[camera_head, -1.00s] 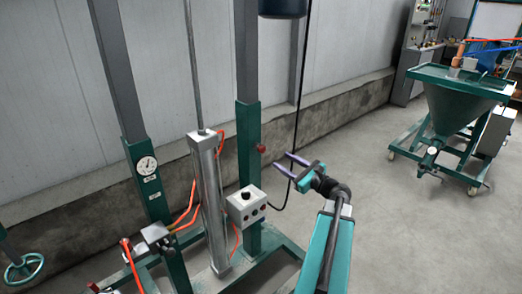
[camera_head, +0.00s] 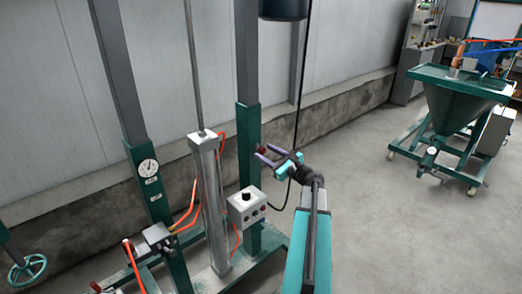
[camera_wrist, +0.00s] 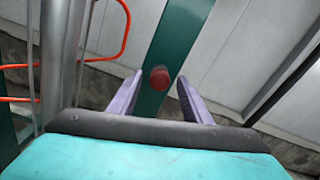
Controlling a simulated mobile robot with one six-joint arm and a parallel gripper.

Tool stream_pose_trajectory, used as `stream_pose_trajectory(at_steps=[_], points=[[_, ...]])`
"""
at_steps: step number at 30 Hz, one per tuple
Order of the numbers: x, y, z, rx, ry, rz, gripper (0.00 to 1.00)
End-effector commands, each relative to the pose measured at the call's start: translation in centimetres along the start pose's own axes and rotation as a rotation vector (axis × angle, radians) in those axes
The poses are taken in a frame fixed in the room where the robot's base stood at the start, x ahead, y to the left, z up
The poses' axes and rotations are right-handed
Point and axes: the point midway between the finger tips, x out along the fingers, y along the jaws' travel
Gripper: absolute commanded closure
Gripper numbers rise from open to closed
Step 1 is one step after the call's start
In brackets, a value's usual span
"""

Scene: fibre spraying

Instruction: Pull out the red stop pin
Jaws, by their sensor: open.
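The red stop pin (camera_wrist: 160,78) shows in the wrist view as a round red knob on a green post (camera_wrist: 176,45). It appears between the tips of my open fingers, a little beyond them. My gripper (camera_wrist: 158,92) has two purple fingers spread apart with nothing held. In the head view my gripper (camera_head: 264,153) is beside the right green post (camera_head: 247,130), its fingers pointing left toward it. The red pin shows there as a small spot at the fingertips (camera_head: 261,149), partly hidden by them.
A grey control box (camera_head: 246,206) sits low on the post, below my gripper. A metal cylinder (camera_head: 208,200) and orange hoses (camera_head: 187,207) stand to the left. A black cable (camera_head: 299,110) hangs behind my gripper. Open floor lies to the right, toward a green hopper (camera_head: 460,105).

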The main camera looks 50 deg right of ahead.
Motion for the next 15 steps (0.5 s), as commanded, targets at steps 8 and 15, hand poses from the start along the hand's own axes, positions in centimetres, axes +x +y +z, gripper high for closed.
stream_pose_trajectory(at_steps=[8,15], points=[[2.8,-0.1,0.0,0.0,0.0,0.001,0.56],[3.2,0.0,0.0,0.0,0.001,0.0,0.56]])
